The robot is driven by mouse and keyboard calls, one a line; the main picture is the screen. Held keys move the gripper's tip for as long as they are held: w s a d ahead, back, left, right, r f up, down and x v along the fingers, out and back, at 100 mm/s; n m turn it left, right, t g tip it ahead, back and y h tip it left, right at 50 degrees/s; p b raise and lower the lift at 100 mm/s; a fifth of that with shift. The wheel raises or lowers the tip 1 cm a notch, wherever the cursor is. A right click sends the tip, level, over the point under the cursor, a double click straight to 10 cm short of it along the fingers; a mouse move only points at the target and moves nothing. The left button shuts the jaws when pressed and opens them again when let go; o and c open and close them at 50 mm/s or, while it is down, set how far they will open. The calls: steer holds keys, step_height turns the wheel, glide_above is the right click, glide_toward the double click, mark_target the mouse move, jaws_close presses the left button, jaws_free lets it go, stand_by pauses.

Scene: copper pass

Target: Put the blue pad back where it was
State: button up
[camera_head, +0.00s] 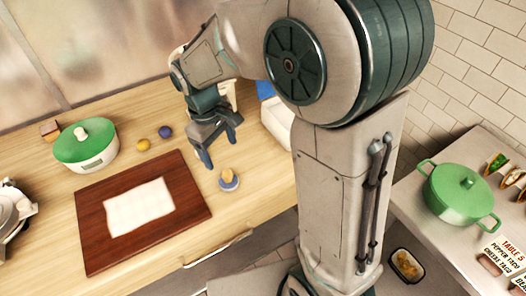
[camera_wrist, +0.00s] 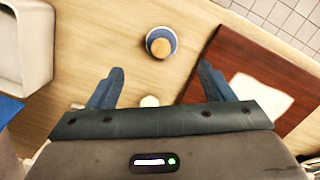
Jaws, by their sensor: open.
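A flat blue piece, seemingly the blue pad (camera_head: 265,90), lies at the back of the wooden counter, partly hidden behind my arm. A blue flat edge also shows at the left of the wrist view (camera_wrist: 9,112), beside a white bin. A small round blue dish (camera_head: 229,184) with a tan piece on it stands near the counter's front; it shows at the top middle of the wrist view (camera_wrist: 161,42). My gripper (camera_head: 219,148) is open and empty above the counter, fingers pointing down, apart from the dish. A small pale round thing (camera_wrist: 149,101) shows between the fingers.
A brown board (camera_head: 190,213) with a white cloth (camera_head: 140,207) lies left of the dish. A green-lidded pot (camera_head: 86,145), a yellow ball (camera_head: 143,145) and a dark blue ball (camera_head: 165,131) stand behind it. A white bin (camera_head: 278,120) is partly behind my arm. Another green pot (camera_head: 460,193) stands right.

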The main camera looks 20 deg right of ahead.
steer(key=s+d+r+m+t, duration=0.2)
steer(key=s+d+r+m, duration=0.1)
steer(key=s+d, duration=0.3)
steer(key=s+d+r+m+t+y, duration=0.1)
steer(key=s+d+r+m+t, duration=0.1)
steer(key=s+d+r+m, duration=0.2)
steer(key=s+d+m, duration=0.1)
steer(key=s+d, duration=0.1)
steer(key=s, duration=0.1)
steer(key=shift+d+m, duration=0.3)
steer(key=shift+d, duration=0.05)
